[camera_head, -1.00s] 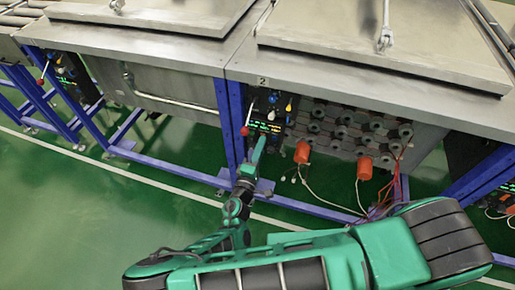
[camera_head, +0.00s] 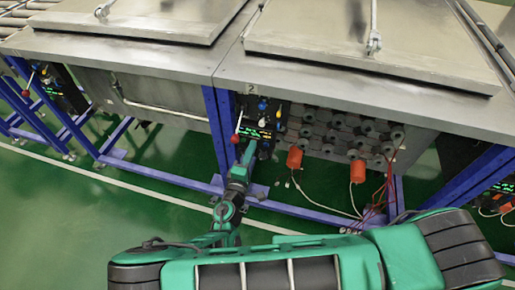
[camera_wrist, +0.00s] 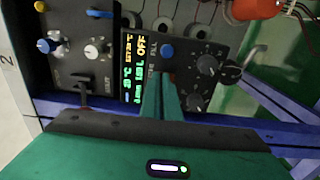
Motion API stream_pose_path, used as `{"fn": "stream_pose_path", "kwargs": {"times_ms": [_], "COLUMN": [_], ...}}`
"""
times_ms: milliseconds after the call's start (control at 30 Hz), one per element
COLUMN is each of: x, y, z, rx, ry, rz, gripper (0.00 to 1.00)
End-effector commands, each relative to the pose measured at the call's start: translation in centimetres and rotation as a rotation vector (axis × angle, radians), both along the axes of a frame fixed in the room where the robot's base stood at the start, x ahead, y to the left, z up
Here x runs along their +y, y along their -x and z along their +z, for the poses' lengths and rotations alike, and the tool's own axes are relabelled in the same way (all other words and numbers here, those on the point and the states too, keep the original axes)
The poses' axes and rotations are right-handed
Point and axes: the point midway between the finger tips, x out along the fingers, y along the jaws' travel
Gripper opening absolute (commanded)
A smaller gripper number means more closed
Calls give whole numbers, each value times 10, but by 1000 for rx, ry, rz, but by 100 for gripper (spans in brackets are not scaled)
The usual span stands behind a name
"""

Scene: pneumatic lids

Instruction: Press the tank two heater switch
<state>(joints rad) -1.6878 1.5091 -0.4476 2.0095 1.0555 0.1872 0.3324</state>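The tank two control panel (camera_head: 262,118) hangs under the tank edge below the number 2 label. In the wrist view the panel (camera_wrist: 100,22) appears turned sideways, with a lit green and yellow display (camera_wrist: 134,70), a blue button (camera_wrist: 167,50), black knobs (camera_wrist: 207,66), a white knob (camera_wrist: 92,50) and yellow and blue knobs at left. I cannot read which control is the heater switch. My gripper (camera_head: 250,149) points at the panel's lower part. Its narrow green fingers (camera_wrist: 161,84) look shut and empty, just below the blue button in the picture; contact cannot be told.
A red-tipped lever (camera_head: 236,138) stands left of the panel. Orange cylinders (camera_head: 294,158) with cables hang to its right. Blue frame legs (camera_head: 213,125) stand close by. A steel tank top with a lid (camera_head: 370,50) overhangs the panel. Green floor (camera_head: 60,220) lies open at left.

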Motion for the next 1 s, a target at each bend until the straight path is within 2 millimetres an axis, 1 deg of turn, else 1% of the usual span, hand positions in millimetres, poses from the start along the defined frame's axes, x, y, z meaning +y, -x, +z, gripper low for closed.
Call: {"fn": "stream_pose_path", "kwargs": {"times_ms": [33, 100, 1000], "x": [-2, -3, -3], "y": [-9, -10, -18], "z": [8, 8, 1], "rx": [-16, -17, -9], "ry": [-2, -2, 0], "rz": [-2, -2, -2], "gripper": [0, 0, 0]}}
